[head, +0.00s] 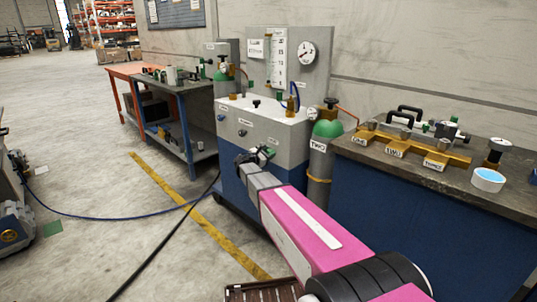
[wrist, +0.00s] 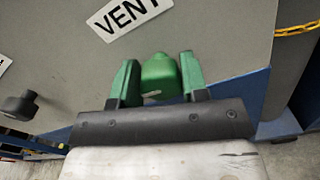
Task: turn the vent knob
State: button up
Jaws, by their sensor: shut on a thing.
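The vent knob (wrist: 160,80) is green and rounded. In the wrist view it sits between the two green fingers of my gripper (wrist: 157,65), just below a white label (wrist: 130,15) reading VENT. My gripper is shut on the knob, with one finger on each side. In the head view my gripper (head: 262,156) is at the front of the grey and blue cabinet (head: 292,138). The knob cannot be told apart from the green fingers there.
A black knob (wrist: 20,105) is to the left in the wrist view. A green-topped gas cylinder (head: 321,150) stands right of the cabinet, beside a workbench (head: 465,184). A dark cable (head: 165,240) lies on the floor to the left.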

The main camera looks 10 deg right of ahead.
jog(key=m, duration=0.4)
jog(key=shift+s, duration=0.1)
jog(key=m, duration=0.4)
jog(key=shift+f+m, duration=0.15)
jog(key=shift+m, duration=0.25)
jog(key=m, duration=0.4)
jog(key=shift+m, duration=0.3)
jog(key=shift+f+m, duration=0.15)
jog(key=shift+m, duration=1.65)
jog(key=o, duration=0.9)
jog(key=shift+o, duration=0.2)
jog(key=v, duration=1.1)
jog(key=shift+d, duration=0.1)
